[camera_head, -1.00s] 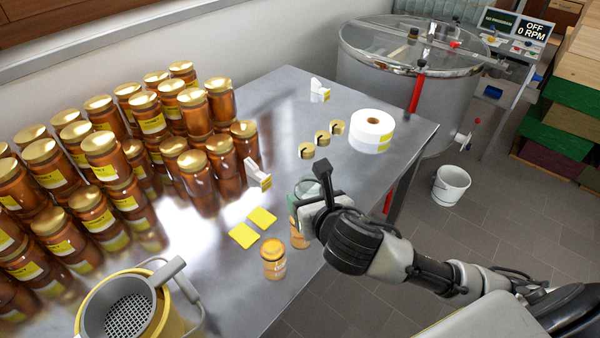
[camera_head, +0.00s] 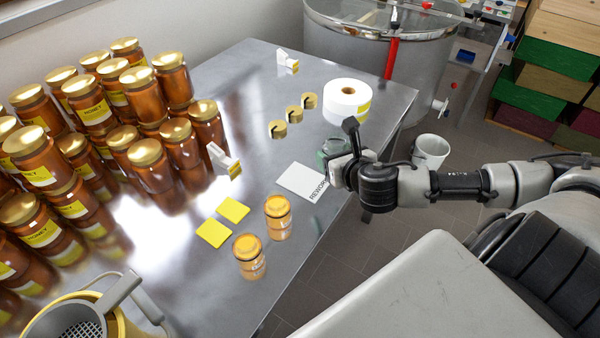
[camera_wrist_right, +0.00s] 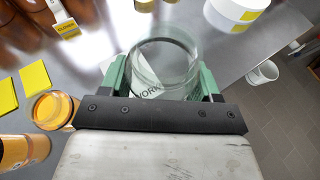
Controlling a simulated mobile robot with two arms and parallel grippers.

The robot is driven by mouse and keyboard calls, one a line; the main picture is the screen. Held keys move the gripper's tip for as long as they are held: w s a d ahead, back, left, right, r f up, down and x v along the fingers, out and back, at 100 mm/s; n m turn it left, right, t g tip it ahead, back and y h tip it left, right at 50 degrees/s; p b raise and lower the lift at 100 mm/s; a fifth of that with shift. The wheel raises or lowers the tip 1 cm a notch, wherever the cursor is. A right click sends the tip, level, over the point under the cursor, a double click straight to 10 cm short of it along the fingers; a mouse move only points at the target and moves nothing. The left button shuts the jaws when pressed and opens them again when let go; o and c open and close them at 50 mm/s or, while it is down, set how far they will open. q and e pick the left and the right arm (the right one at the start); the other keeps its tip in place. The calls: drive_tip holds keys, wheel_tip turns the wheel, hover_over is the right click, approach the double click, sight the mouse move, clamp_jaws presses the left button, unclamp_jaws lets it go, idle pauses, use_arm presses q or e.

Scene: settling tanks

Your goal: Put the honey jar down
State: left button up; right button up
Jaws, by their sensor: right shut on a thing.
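My right gripper (camera_head: 338,152) is shut on a clear, greenish glass jar (camera_wrist_right: 163,62). The jar also shows in the head view (camera_head: 331,146), partly hidden by the gripper. It looks empty and lidless, between the two green fingers (camera_wrist_right: 163,80) in the wrist view. It is over or beside a white card (camera_head: 303,181) lettered "REWORK", part of which shows through the glass. I cannot tell whether the jar touches the table. My left gripper is not in view.
Many gold-lidded honey jars (camera_head: 145,95) fill the table's left side. Yellow squares (camera_head: 233,209), a white label stand (camera_head: 225,160), gold lids (camera_head: 293,114) and a white roll (camera_head: 347,100) lie around. The metal table (camera_head: 300,235) ends just right of the card.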

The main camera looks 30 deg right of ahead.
hover_over(300, 179)
wheel_tip(300, 179, down, 5)
drive_tip(key=shift+f, duration=0.1)
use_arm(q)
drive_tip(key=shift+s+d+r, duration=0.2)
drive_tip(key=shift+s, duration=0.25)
use_arm(e)
drive_tip(key=shift+f, duration=2)
drive_tip(key=o, duration=1.1)
drive_tip(key=shift+f, duration=0.15)
drive_tip(key=shift+r, duration=0.2)
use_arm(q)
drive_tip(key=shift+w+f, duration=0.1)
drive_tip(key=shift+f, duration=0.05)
use_arm(e)
drive_tip(key=v, duration=1.2)
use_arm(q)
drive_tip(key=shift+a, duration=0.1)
